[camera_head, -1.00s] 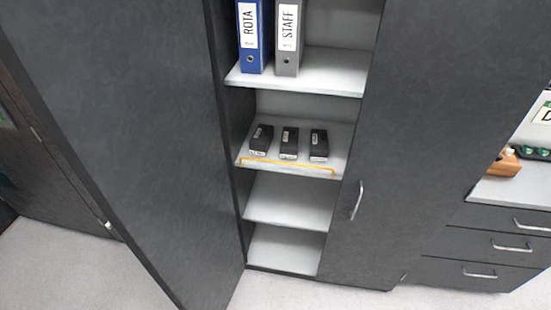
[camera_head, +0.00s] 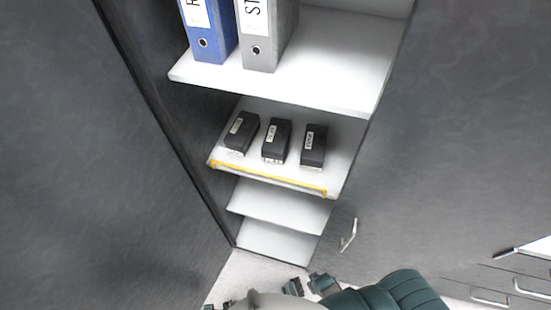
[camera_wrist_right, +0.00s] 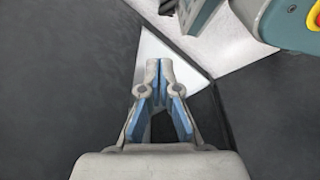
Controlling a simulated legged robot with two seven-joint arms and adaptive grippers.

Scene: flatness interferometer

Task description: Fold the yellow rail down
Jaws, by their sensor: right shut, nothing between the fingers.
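The yellow rail (camera_head: 268,179) is a thin bar along the front edge of the middle shelf (camera_head: 345,140), with short bent ends. It stands a little up at that edge, in front of the black boxes. Nothing touches it. My right gripper (camera_wrist_right: 158,64) is shut and empty in the right wrist view, its fingertips together. The rail does not show in that view. In the head view parts of my own body are at the bottom edge, below and apart from the rail. My left gripper is not clearly in view.
Three black boxes (camera_head: 275,141) stand on the rail's shelf. Blue (camera_head: 207,35) and grey (camera_head: 262,40) binders stand on the shelf above. A dark door (camera_head: 80,170) is open at left.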

